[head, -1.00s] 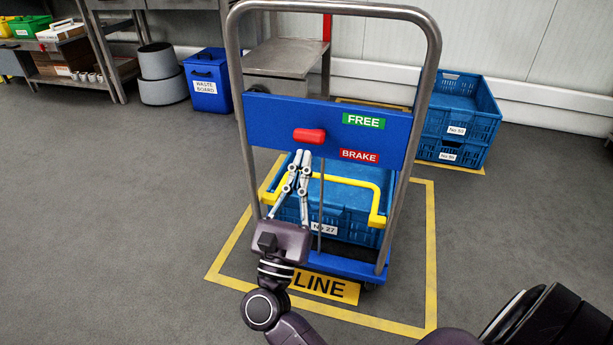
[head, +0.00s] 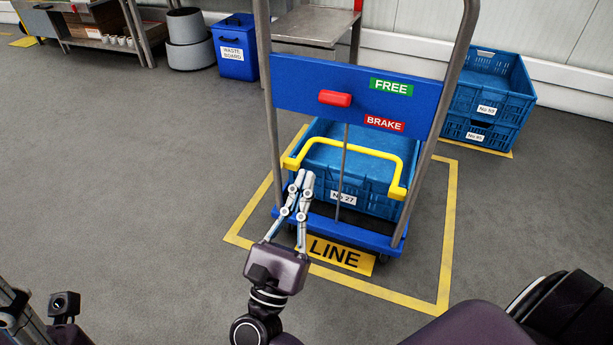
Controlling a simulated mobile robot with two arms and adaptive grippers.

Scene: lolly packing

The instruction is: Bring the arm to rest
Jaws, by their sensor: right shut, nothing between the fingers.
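My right gripper (head: 302,181) is shut and empty. It is in front of the trolley, and its fingertips show below the red lever (head: 335,98) and apart from it. The red lever sits on the blue panel (head: 300,88) of the trolley, left of the green FREE label (head: 391,87) and the red BRAKE label (head: 384,123). Part of my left arm shows at the lower left edge, where the state of my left gripper (head: 12,318) is unclear.
The trolley carries a blue crate (head: 375,191) under a yellow bar (head: 350,147). It stands inside a yellow floor outline (head: 446,235) marked LINE. Stacked blue crates (head: 490,95) stand at right, a blue waste bin (head: 237,60) at back left. The left floor is clear.

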